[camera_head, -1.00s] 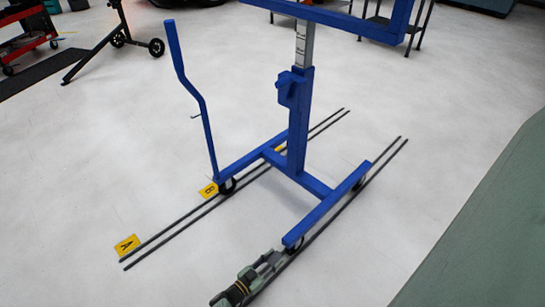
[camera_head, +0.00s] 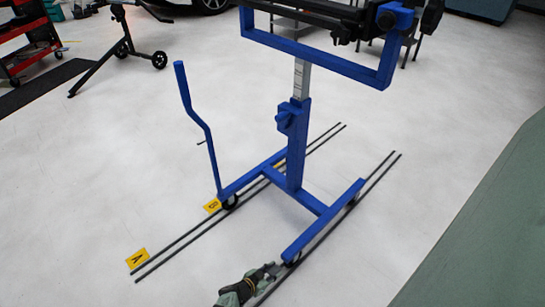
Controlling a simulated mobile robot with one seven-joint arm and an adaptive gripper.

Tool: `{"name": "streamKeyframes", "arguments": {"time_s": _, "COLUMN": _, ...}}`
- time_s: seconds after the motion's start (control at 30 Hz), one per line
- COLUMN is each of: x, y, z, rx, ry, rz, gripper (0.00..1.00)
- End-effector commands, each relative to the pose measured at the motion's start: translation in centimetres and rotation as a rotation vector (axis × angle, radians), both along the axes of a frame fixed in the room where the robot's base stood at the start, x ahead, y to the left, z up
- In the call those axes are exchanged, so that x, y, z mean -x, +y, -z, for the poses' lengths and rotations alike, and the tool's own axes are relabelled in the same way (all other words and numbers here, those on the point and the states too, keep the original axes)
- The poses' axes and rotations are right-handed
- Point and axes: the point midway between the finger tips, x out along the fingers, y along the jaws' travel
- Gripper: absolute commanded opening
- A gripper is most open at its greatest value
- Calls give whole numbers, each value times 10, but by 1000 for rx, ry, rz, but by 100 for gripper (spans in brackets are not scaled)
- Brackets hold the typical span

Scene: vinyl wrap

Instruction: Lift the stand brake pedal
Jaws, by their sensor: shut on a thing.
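The blue stand (camera_head: 296,150) stands upright on casters on the floor, at the middle of the view. My gripper (camera_head: 272,270) is low in the view, at the near caster (camera_head: 291,258) at the front end of the stand's right base leg. Its fingers reach to that caster and are shut on the stand brake pedal there. The pedal is too small and too covered by the fingers to make out.
Two pairs of dark lines (camera_head: 370,182) run along the floor under the stand. Yellow markers A (camera_head: 138,259) and B (camera_head: 211,206) lie at the left pair. A blue handle (camera_head: 195,120) rises at the left. A green surface (camera_head: 480,230) fills the right edge.

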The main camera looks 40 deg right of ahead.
Motion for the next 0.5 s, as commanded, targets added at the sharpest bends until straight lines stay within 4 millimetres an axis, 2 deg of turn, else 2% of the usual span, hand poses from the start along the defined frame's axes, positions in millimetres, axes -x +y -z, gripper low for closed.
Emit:
{"name": "streamKeyframes", "arguments": {"time_s": 0.4, "x": 0, "y": 0, "z": 0, "rx": -8, "ry": 1, "rz": 0, "gripper": 0}}
{"name": "streamKeyframes", "arguments": {"time_s": 0.43, "x": 0, "y": 0, "z": 0, "rx": -8, "ry": 1, "rz": 0, "gripper": 29}}
{"name": "streamKeyframes", "arguments": {"time_s": 0.5, "x": 0, "y": 0, "z": 0, "rx": -8, "ry": 1, "rz": 0, "gripper": 33}}
